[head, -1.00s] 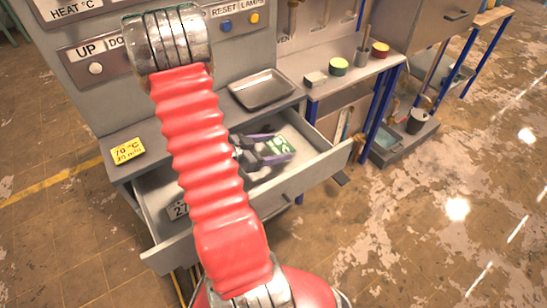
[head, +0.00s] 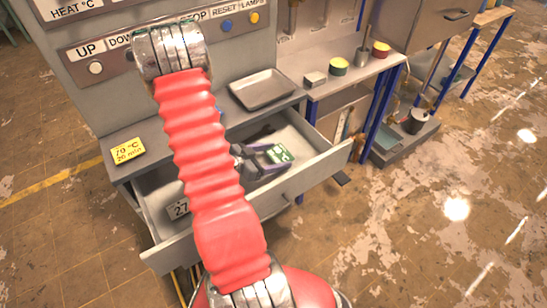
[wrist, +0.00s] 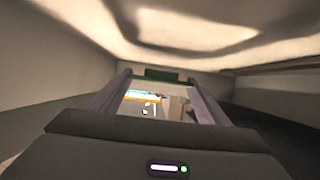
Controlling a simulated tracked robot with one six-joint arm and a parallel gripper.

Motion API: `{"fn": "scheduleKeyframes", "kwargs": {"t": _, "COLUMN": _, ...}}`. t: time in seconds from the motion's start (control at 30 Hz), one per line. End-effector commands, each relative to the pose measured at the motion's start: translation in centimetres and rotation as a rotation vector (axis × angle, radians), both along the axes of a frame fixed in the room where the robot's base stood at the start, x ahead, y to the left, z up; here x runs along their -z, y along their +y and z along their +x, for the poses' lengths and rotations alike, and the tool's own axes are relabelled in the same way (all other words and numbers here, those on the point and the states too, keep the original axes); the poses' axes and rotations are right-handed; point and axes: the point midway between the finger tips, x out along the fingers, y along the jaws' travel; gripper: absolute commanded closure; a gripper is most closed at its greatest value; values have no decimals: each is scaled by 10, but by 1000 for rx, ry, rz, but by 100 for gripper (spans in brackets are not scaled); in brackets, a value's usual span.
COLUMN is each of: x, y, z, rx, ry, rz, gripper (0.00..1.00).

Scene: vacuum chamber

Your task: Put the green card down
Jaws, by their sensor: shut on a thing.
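The green card (head: 280,153) with white markings is held at the tips of my gripper (head: 268,156), inside the open grey drawer (head: 318,163). The gripper's two purple-grey fingers are shut on the card. In the wrist view, the fingers reach forward and the card shows as a thin dark green edge (wrist: 170,73) between the tips. I cannot tell whether the card touches the drawer floor. My red arm hides part of the drawer.
A plate marked 27 (head: 178,209) lies at the drawer's left end. An empty metal tray (head: 262,91) and a yellow note (head: 127,151) are on the counter above. A dark object (head: 262,132) lies behind the gripper. The drawer's front wall (head: 285,196) stands close to the gripper.

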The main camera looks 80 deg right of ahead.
Motion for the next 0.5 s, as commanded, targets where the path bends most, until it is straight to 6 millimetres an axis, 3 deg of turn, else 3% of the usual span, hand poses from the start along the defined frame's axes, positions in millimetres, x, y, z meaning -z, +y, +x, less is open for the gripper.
{"fn": "scheduleKeyframes", "kwargs": {"t": 0.47, "x": 8, "y": 0, "z": 0, "rx": 0, "ry": 0, "rz": 0, "gripper": 52}}
{"fn": "scheduleKeyframes", "kwargs": {"t": 0.5, "x": 8, "y": 0, "z": 0, "rx": 0, "ry": 0, "rz": 0, "gripper": 27}}
